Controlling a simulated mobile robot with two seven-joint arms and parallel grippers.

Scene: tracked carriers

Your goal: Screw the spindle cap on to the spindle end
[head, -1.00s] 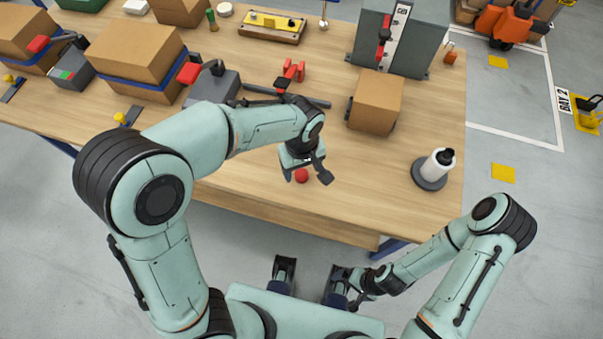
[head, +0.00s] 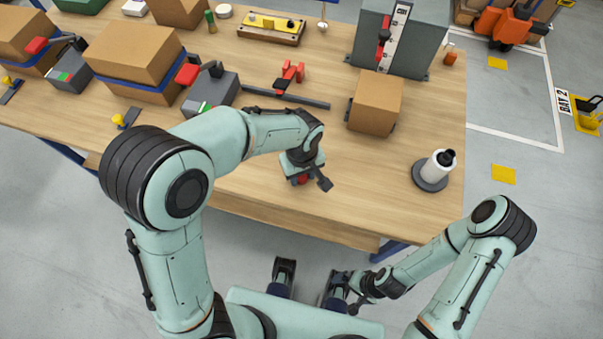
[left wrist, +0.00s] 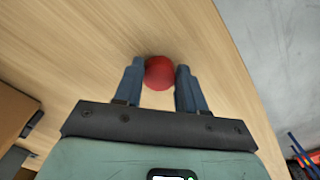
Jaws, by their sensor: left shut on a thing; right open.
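The round red spindle cap (head: 302,180) is at the near part of the table, mostly hidden under my left gripper (head: 308,181) in the head view. In the left wrist view the cap (left wrist: 159,73) sits between the two fingertips of my left gripper (left wrist: 160,78), which is shut on it. The cap is at or close to the tabletop. A white roll (head: 438,168) stands upright on a dark round base to the right; its black top (head: 447,157) looks like the spindle end. My right gripper (head: 357,293) is open and empty, low in front of the table.
A cardboard box (head: 375,103) stands on the table (head: 250,194) behind and right of my left gripper. A red clamp-like tool (head: 289,74) and a dark bar (head: 286,96) lie behind it. The tabletop between cap and roll is clear.

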